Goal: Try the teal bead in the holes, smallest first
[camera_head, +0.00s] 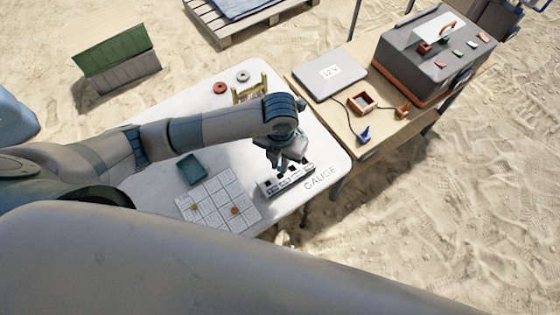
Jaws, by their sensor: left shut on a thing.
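My left gripper (283,166) is over the gauge block, pointing down, with its fingertips just above or at the block's upper side. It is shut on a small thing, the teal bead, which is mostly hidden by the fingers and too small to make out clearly. The gauge block (299,183) is a pale bar with dark holes, lying at the white table's front right beside the printed word GAUGE. I cannot tell whether the bead touches a hole. My right gripper is not in view.
A white grid sheet (214,190) with a yellow and an orange bead lies left of the block, with a teal tray (191,168) behind it. Red and grey rings and a yellow rack (250,92) stand at the back. A wooden table (385,128) with a toolbox (432,60) is at right.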

